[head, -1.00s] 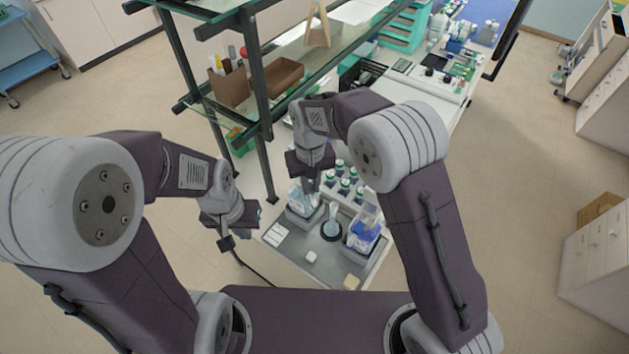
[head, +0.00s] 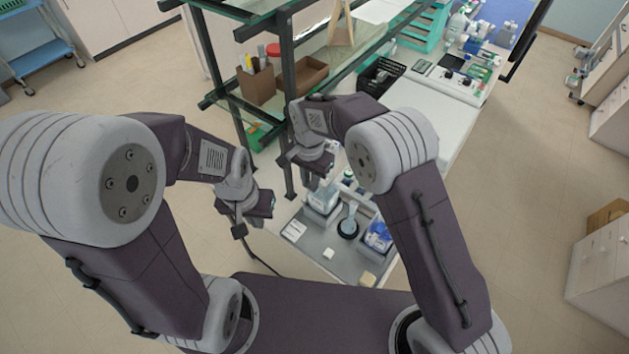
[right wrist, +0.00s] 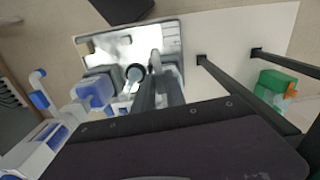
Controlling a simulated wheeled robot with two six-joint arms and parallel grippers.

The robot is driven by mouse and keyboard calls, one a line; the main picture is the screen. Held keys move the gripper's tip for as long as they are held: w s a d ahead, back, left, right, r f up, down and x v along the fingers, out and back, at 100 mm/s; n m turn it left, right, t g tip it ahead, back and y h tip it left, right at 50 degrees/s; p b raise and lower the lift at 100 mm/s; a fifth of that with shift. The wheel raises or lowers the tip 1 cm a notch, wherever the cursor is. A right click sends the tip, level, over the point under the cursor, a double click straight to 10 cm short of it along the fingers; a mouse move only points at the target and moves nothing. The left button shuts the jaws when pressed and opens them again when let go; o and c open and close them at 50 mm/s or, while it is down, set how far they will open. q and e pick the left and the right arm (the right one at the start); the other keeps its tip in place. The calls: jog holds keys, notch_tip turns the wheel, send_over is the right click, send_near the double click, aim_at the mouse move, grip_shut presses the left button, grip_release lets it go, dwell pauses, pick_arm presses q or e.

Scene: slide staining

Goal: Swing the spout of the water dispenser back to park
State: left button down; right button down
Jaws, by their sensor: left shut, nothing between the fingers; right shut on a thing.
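My right gripper (head: 313,180) is over the back left of the grey tray (head: 318,262), fingers pointing down. In the right wrist view its two fingers (right wrist: 157,82) are closed together on something thin that I cannot make out. A clear container with pale blue contents (head: 323,198) stands just below and beside it. I cannot single out the water dispenser or its spout for certain, as the right arm and gripper cover that area. My left gripper (head: 266,205) is shut and empty, left of the tray.
A flask in a black ring (head: 348,228) and a blue container (head: 377,237) stand on the tray; the blue container also shows in the right wrist view (right wrist: 95,91). A shelf post (head: 288,120) rises close left of my right gripper.

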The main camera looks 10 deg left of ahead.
jog(key=shift+w+a+m, duration=0.15)
jog(key=shift+a+m, duration=0.05)
jog(key=shift+m, duration=0.3)
jog(key=c, duration=1.5)
grip_release()
jog(key=shift+o, duration=0.7)
jog(key=shift+w+f, duration=0.1)
jog(key=shift+w, duration=0.1)
jog(key=shift+r, duration=0.45)
notch_tip(320, 180, up, 8)
jog(key=b, duration=0.1)
